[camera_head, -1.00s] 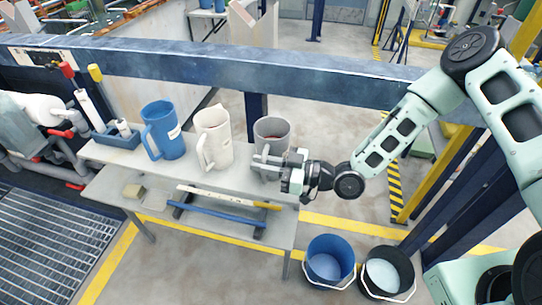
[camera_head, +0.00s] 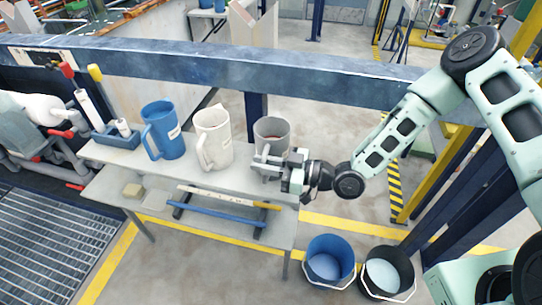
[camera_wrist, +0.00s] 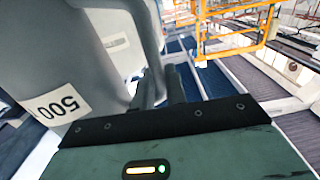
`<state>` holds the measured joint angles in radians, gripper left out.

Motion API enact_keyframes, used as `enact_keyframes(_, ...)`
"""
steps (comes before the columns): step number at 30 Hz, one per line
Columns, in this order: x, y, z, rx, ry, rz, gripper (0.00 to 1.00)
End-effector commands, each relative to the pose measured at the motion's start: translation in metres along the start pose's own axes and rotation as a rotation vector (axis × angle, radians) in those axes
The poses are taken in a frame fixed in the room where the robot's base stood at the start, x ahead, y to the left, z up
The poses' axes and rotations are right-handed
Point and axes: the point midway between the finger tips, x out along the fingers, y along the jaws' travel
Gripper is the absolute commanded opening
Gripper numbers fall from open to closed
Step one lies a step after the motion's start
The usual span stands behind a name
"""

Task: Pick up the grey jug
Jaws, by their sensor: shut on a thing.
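The grey jug (camera_head: 272,131) stands upright at the right end of the grey bench, with something reddish inside it. My gripper (camera_head: 268,160) is at the jug's near side, shut on its handle. In the wrist view the grey jug (camera_wrist: 95,45) fills the left side, with a white label reading "500". The gripper (camera_wrist: 160,90) is at the handle there, and the fingertips are partly hidden. I cannot tell whether the jug's base touches the bench.
A white jug (camera_head: 213,137) stands just left of the grey one, and a blue jug (camera_head: 163,130) farther left. A dark blue beam (camera_head: 230,68) runs behind the bench (camera_head: 115,160). A blue bucket (camera_head: 328,262) and a black bucket (camera_head: 387,272) stand on the floor at right.

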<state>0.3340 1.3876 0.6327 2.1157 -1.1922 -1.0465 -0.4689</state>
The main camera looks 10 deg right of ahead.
Motion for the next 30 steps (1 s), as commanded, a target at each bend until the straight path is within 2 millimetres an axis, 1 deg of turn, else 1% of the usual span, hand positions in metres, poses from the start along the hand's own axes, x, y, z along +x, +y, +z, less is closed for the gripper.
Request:
enact_keyframes(12,0.001,0.000,-0.003,-0.004,0.005,-0.001,0.00)
enact_keyframes(17,0.001,0.001,-0.012,-0.005,0.005,0.000,0.00)
enact_keyframes(20,0.001,0.001,-0.025,-0.007,0.006,-0.001,0.00)
enact_keyframes(27,0.000,0.000,-0.067,-0.007,0.004,-0.001,0.00)
enact_keyframes(30,0.000,0.000,-0.082,-0.007,0.004,-0.002,0.00)
